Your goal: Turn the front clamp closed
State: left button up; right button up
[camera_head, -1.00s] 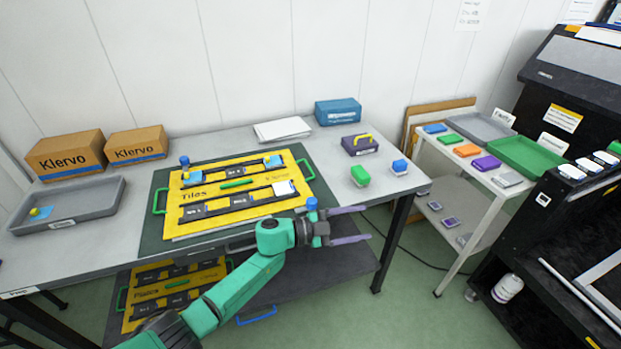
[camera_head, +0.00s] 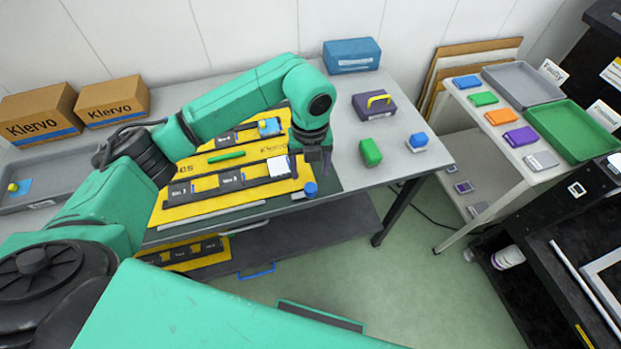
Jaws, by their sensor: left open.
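The front clamp (camera_head: 310,189) shows as a small blue knob at the front right corner of the yellow tile board (camera_head: 185,213). My left gripper (camera_head: 314,163) points down just behind and above this knob, near the board's right end. It is open; its fingers are dark and small here, and I cannot tell whether they touch anything. My left arm covers the board's left and back left parts, so the blue knob at the back left is hidden. My right gripper is not in view.
A blue box (camera_head: 351,55) stands behind. Cardboard boxes (camera_head: 112,101) and a grey tray (camera_head: 50,190) are at left.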

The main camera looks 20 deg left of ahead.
aim_at(310, 187)
pick_arm(q)
jog(key=f, duration=0.2)
jog(key=f+p, duration=0.1)
jog(key=f, duration=0.4)
jog(key=shift+w+f, duration=0.15)
jog(key=shift+w, duration=0.15)
jog(key=shift+f, duration=0.15)
jog(key=shift+s, duration=0.1)
grip_shut()
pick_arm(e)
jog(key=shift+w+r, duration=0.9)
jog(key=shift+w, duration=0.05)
pick_arm(q)
jog(key=shift+f, duration=0.1)
